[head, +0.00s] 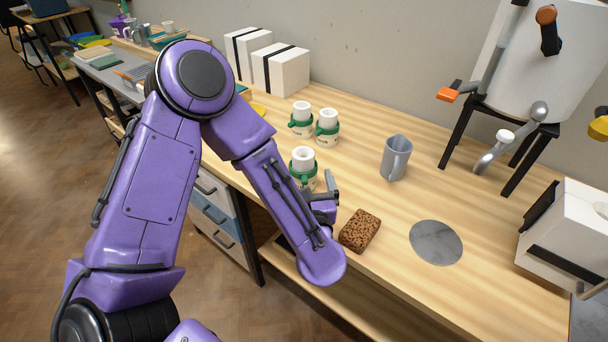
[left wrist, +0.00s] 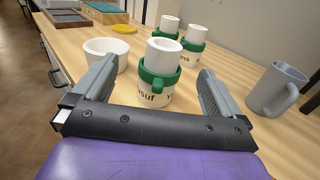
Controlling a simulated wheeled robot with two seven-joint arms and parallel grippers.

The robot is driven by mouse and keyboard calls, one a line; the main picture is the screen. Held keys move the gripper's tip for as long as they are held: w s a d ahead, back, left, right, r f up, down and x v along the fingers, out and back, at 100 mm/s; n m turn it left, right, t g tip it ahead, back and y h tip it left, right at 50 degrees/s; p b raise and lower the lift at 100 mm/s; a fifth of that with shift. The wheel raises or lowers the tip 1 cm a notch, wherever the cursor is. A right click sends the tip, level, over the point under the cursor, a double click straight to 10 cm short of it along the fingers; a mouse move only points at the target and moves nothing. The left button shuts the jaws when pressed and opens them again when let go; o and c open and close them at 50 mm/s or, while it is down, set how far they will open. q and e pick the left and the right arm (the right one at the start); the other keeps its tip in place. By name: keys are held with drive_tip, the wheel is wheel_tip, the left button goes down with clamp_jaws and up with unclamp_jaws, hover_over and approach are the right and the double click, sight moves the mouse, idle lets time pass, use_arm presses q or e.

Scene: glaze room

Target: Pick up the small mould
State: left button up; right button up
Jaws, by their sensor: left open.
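Three white moulds with green bands stand upright on the wooden worktop. The nearest mould (head: 303,158) looks largest in the left wrist view (left wrist: 160,70), with dark lettering low on its side. Two others, a left mould (head: 301,116) and a right mould (head: 327,124), stand behind it. I cannot tell from size which is the small one. My left gripper (head: 318,188) is open and empty, in front of the nearest mould. In the left wrist view its fingers (left wrist: 156,84) point towards that mould, one to each side, with visible gaps. My purple forearm hides part of the worktop.
A white bowl (left wrist: 106,50) stands left of the nearest mould. A grey jug (head: 396,158) stands to the right. A brown speckled block (head: 360,231) lies near the front edge, beside a grey disc (head: 436,242). White boxes (head: 281,72) stand against the wall.

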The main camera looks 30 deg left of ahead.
sight(305, 176)
use_arm(q)
drive_tip(key=f, duration=0.2)
drive_tip(key=shift+d+f, duration=0.2)
drive_tip(key=shift+f, duration=0.15)
drive_tip(key=shift+w+a+f+p, duration=0.15)
drive_tip(key=shift+w+a+p, duration=0.1)
drive_tip(key=shift+w, duration=0.3)
drive_tip(key=shift+w+a+f+p, duration=0.15)
drive_tip(key=shift+w+a, duration=0.1)
drive_tip(key=shift+w, duration=0.3)
drive_tip(key=p+x, duration=0.1)
drive_tip(key=x, duration=0.3)
drive_tip(key=shift+w+a, duration=0.2)
drive_tip(key=shift+a, duration=0.2)
drive_tip(key=shift+w+a+f, duration=0.1)
drive_tip(key=shift+w+a, duration=0.1)
drive_tip(key=shift+w, duration=0.15)
drive_tip(key=c, duration=1.2)
